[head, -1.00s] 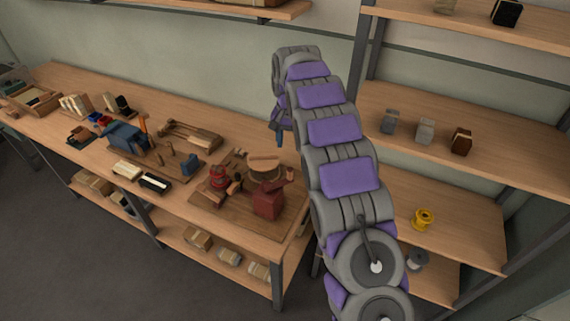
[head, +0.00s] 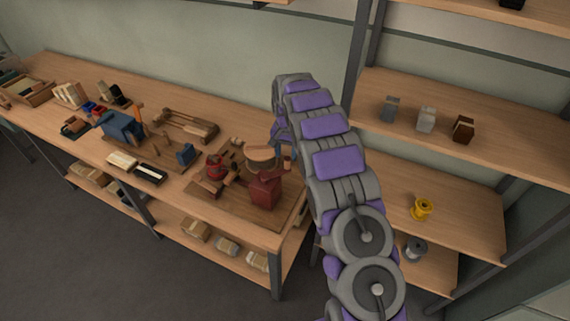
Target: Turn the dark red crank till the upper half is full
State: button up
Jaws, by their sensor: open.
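A dark red block-shaped device (head: 265,190) stands on a brown wooden board (head: 232,203) at the right end of the bench. A small dark red upright piece (head: 287,163), perhaps the crank's handle, shows at its top right. A round wooden disc (head: 259,154) sits just behind the device; its fill is too small to tell. A red round part (head: 215,166) stands to the left. My gripper (head: 279,151) points down beside the disc's right edge, close to the crank side. It is open and looks empty; its fingertips are small and partly hidden, so contact cannot be told.
A blue machine (head: 122,127), a blue block (head: 186,153) and a wooden frame (head: 186,125) stand further left on the bench. Shelves at right hold small blocks, a yellow spool (head: 422,209) and a grey spool (head: 414,248).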

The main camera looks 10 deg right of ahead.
aim_at(288, 158)
jog(key=f, duration=0.2)
jog(key=d+f, duration=0.1)
jog(key=f, duration=0.1)
jog(key=shift+d+f, duration=0.15)
jog(key=shift+f, duration=0.3)
jog(key=shift+a+f, duration=0.2)
jog(key=shift+a, duration=0.15)
jog(key=shift+a+f, duration=0.1)
jog(key=shift+a, duration=0.45)
jog(key=shift+d, duration=0.7)
jog(key=c, duration=0.5)
jog(key=shift+a, duration=0.3)
grip_shut()
